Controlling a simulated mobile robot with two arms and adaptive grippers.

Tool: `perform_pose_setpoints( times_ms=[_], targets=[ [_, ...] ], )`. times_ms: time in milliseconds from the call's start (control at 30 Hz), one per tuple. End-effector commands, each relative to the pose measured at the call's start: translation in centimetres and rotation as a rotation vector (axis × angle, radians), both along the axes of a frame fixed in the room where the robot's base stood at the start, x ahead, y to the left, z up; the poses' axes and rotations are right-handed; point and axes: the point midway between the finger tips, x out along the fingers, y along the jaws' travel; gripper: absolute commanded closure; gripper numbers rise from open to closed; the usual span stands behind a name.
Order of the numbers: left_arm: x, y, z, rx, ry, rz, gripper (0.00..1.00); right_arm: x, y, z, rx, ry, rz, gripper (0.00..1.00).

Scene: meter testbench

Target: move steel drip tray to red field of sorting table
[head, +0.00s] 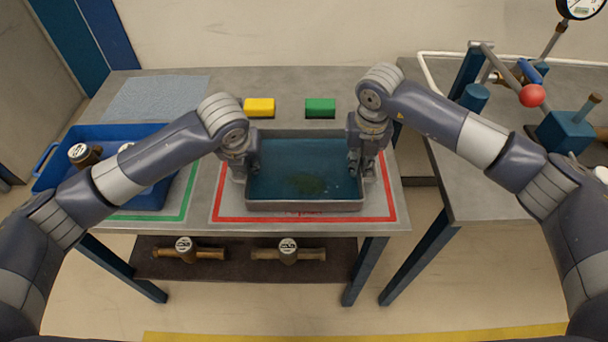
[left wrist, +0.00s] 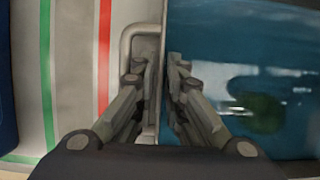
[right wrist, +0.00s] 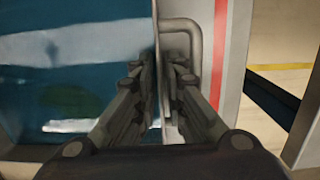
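The steel drip tray (head: 305,205) is a grey rectangular tray with blue-green liquid and a darker green patch inside. In the head view it sits within the outline of the red field (head: 230,218) on the sorting table (head: 190,227); whether its base touches the surface is unclear. My left gripper (left wrist: 160,75) is at the tray's left end, its fingers closed in on both sides of the end wall beside a handle loop. My right gripper (right wrist: 162,75) does the same at the right end. Both fingertips' contact is partly hidden.
A yellow block (head: 259,107) and a green block (head: 320,107) lie behind the tray. A blue bin (head: 75,133) with meters stands left, over a green-outlined field (head: 150,217). Two meters (head: 288,251) lie on the lower shelf. A test bench (head: 460,190) stands right, past a gap.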

Motion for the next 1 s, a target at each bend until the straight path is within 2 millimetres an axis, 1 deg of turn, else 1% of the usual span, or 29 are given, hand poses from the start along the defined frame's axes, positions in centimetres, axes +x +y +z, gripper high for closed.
perform_pose_setpoints(
  times_ms=[333, 433, 567, 800, 900, 1000],
  targets=[
    [0.0, 0.1, 0.1, 0.001, 0.0, 0.002, 0.75, 0.0, -0.1, 0.1, -0.002, 0.0, -0.001, 0.75],
    [-0.1, 0.1, 0.6, 0.001, -0.001, 0.002, 0.75, 0.0, -0.1, 0.1, -0.003, 0.0, -0.002, 0.75],
    [-0.7, 0.1, 2.1, 0.001, -0.003, 0.0, 0.75, 0.0, -0.1, 0.1, -0.003, 0.001, -0.002, 0.75],
    [-2.2, 0.0, 5.5, -0.001, -0.003, -0.003, 0.75, 0.0, -0.1, 0.0, -0.003, 0.001, -0.001, 0.75],
    [-2.6, -0.1, 6.6, -0.002, -0.002, -0.001, 0.75, 0.0, -0.1, 0.0, -0.002, 0.001, -0.001, 0.75],
    [-2.9, -0.1, 7.2, -0.001, -0.001, -0.002, 0.75, 0.0, -0.1, 0.1, -0.002, 0.001, -0.001, 0.75]
  ],
)
